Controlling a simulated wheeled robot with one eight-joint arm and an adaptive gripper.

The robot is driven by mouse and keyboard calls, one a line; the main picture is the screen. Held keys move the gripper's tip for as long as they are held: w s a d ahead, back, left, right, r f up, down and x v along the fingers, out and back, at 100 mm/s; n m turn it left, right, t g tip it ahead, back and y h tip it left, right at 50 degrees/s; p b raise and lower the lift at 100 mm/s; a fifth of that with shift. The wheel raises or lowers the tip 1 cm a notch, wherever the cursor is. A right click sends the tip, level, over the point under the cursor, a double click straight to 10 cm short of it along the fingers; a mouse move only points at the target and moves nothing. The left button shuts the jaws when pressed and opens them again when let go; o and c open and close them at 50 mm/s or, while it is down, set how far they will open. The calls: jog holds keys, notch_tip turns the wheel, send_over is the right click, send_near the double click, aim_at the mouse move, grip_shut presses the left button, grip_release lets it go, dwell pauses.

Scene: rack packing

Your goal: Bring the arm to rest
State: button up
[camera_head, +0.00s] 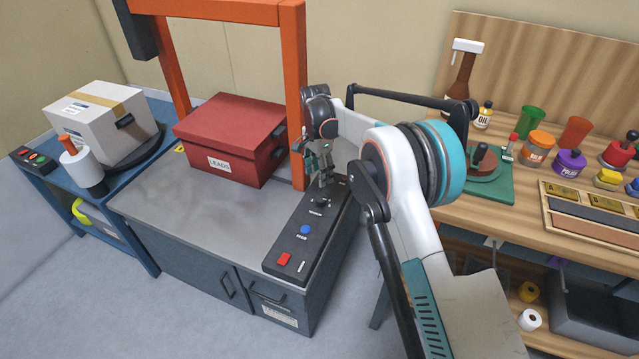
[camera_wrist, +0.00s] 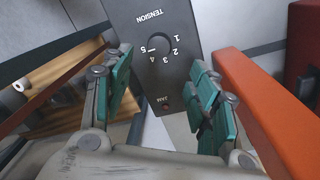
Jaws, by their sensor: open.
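My gripper (camera_head: 324,168) hangs above the far end of the black control panel (camera_head: 291,263) on the grey bench. In the wrist view my gripper (camera_wrist: 165,95) has its teal-padded fingers spread wide, with nothing held between them. Beyond the fingers lies the panel's tension dial (camera_wrist: 158,48), marked 1 to 5, and a small red jam light (camera_wrist: 166,106). Whether the fingertips touch the panel cannot be told. My arm reaches in from the lower right and hides part of the bench edge and the wooden table.
A red box labelled LEADS (camera_head: 224,140) sits on the bench beside an orange frame (camera_head: 293,80). A carton (camera_head: 97,112) stands on the blue stand at left. At right, a wooden table (camera_head: 455,208) holds several jars, cups and an oil bottle. The bench's front left is clear.

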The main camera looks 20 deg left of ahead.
jog(key=shift+r, duration=0.75)
